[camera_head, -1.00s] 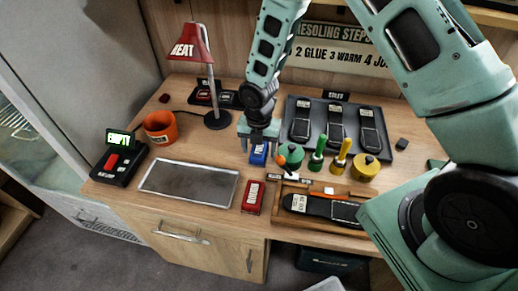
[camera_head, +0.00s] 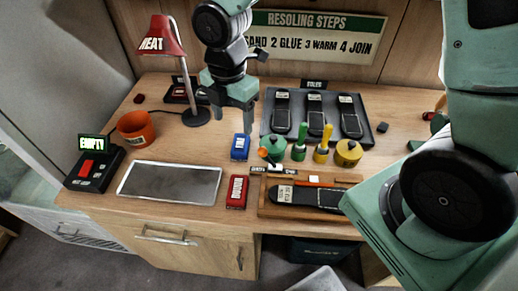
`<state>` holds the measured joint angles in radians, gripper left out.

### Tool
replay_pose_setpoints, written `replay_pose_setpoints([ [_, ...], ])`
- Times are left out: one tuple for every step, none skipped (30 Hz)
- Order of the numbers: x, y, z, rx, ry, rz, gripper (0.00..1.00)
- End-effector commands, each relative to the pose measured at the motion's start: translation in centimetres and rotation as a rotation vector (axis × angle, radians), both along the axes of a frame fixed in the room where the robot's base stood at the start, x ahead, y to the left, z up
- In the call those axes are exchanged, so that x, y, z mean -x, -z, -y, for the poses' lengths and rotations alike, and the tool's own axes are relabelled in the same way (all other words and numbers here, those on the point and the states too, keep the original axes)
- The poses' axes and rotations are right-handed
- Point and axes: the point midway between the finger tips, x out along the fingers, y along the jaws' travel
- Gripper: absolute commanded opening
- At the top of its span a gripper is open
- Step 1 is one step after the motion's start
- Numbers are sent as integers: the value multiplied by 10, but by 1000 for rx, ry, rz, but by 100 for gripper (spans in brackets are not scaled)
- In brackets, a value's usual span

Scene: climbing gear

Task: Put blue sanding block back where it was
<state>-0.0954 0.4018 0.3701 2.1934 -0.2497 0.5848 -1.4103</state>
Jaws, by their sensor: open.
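The blue sanding block (camera_head: 240,147) stands on the wooden bench, left of the green pot (camera_head: 273,148) and behind the red block (camera_head: 237,191). It has a white label on its face. My gripper (camera_head: 232,122) is above and slightly behind the blue block, with its fingers pointing down and apart. It is open and holds nothing. A gap shows between the gripper body and the block; whether a fingertip still overlaps the block's top edge is hard to tell.
A black tray of soles (camera_head: 330,104) lies behind right. Green and yellow-handled tools (camera_head: 322,150) and a yellow pot (camera_head: 348,153) stand close right. A metal tray (camera_head: 170,182), orange mug (camera_head: 136,128) and red lamp (camera_head: 160,36) are left.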

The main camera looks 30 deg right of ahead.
Motion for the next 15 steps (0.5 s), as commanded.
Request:
replay_pose_setpoints([
  [20,-14,-8,-1,118,7,66],
  [31,-20,-13,-4,200,6,66],
  [46,-27,-17,-6,309,5,66],
  [58,-33,-20,-7,389,3,66],
  [69,-38,-22,-10,471,2,66],
  [84,-44,-25,-14,580,0,66],
  [96,-48,-27,-17,661,-3,66],
  [107,-52,-28,-20,741,-4,66],
  [121,-56,-29,-22,843,-8,66],
  [131,-59,-29,-25,914,-11,66],
  [140,-61,-29,-28,984,-14,66],
  [151,-64,-29,-30,1067,-19,66],
  [158,-65,-29,-32,1124,-21,66],
  [165,-66,-28,-33,1176,-25,66],
  [172,-68,-28,-36,1234,-28,66],
])
